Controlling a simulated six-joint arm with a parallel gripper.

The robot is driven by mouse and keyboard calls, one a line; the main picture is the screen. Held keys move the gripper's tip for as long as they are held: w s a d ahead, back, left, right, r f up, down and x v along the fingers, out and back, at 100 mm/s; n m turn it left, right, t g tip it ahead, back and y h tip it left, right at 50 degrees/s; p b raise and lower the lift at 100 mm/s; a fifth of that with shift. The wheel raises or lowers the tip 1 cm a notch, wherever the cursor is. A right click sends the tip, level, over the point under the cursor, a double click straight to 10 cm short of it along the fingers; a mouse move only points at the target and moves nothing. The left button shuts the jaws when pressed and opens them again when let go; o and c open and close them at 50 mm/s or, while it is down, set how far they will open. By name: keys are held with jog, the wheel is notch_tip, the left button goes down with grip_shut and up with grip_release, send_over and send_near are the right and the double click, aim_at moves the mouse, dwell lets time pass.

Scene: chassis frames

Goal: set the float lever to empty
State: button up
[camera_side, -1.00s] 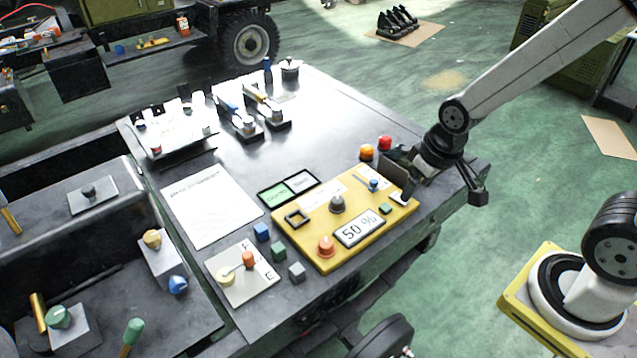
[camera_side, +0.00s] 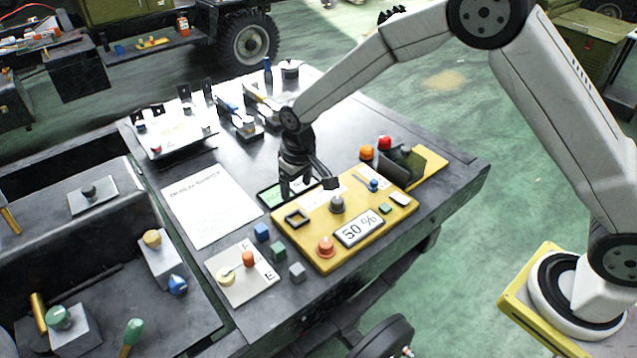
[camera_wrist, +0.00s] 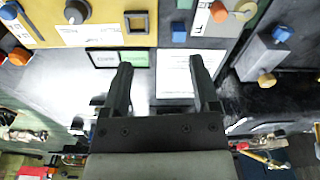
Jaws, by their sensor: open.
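The float lever is a short arm with an orange knob (camera_side: 248,259) and a cream pivot (camera_side: 226,278) on a white plate (camera_side: 236,293) at the table's near left. The knob stands between the plate's two end marks, nearest the upper one; the letters are small. The lever plate also shows at the top right of the wrist view (camera_wrist: 204,25). A display (camera_side: 359,230) on the yellow panel reads 50 %. My gripper (camera_side: 304,188) is open and empty, pointing down above the green-and-grey indicator behind the panel, well apart from the lever. Its fingers also show in the wrist view (camera_wrist: 161,66).
The yellow panel (camera_side: 326,257) carries an orange knob, a grey knob and a black square frame. Blue (camera_side: 262,232), green (camera_side: 279,252) and grey (camera_side: 297,272) cubes stand between panel and lever plate. A paper sheet (camera_side: 211,205) lies behind the plate.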

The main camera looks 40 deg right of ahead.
jog(key=w+a+f, duration=0.3)
jog(key=a+f, duration=0.3)
jog(key=a, duration=0.1)
jog(key=n+g, duration=0.1)
send_over(248, 254)
notch_tip(248, 254, down, 5)
jog(key=shift+a+f, duration=0.1)
jog(key=shift+f, duration=0.1)
jog(key=shift+f, duration=0.1)
jog(key=shift+f, duration=3.8)
grip_shut()
